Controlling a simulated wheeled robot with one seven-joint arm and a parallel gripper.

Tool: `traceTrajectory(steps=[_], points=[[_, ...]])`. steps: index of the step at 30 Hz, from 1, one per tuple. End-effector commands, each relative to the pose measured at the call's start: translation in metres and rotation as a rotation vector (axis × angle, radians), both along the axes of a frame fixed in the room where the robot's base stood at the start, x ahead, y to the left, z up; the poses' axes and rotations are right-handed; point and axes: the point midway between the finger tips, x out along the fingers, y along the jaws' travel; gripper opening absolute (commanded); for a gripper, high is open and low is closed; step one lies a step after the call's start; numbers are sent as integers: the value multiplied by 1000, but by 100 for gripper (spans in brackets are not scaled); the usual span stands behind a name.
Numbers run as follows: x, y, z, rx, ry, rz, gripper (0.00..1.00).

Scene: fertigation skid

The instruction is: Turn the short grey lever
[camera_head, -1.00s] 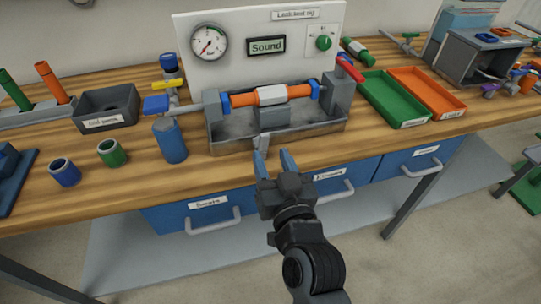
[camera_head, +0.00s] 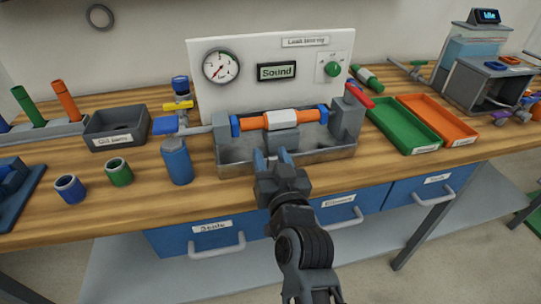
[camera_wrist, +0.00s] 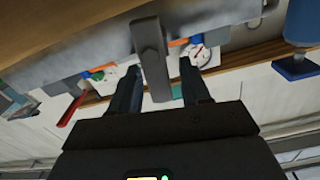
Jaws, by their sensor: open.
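The short grey lever (camera_wrist: 150,55) shows in the wrist view as a flat grey bar hanging from the front of the grey metal trough (camera_head: 315,155). In the head view my gripper and its fingers largely hide the lever. My gripper (camera_head: 271,158) is at the trough's front wall, open. In the wrist view its two dark fingers (camera_wrist: 160,72) stand on either side of the lever, with a gap visible on the right side. The lever's end reaches down between the fingers, close to the palm. I cannot tell whether either finger touches it.
Above the trough an orange tube (camera_head: 253,122) lies clamped, with a red lever (camera_head: 358,96) at its right. A white gauge panel (camera_head: 290,50) stands behind. A blue cylinder (camera_head: 177,161) stands left. Green (camera_head: 433,143) and orange (camera_head: 466,135) trays lie right.

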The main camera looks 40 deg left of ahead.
Motion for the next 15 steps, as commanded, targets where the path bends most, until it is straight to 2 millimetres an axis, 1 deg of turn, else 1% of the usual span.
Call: traceTrajectory(steps=[4, 11, 12, 15], points=[[5, 6, 0, 0, 0, 1, 47], [5, 7, 0, -1, 1, 0, 47], [5, 7, 0, -1, 1, 0, 46], [5, 6, 0, -1, 1, 0, 36]])
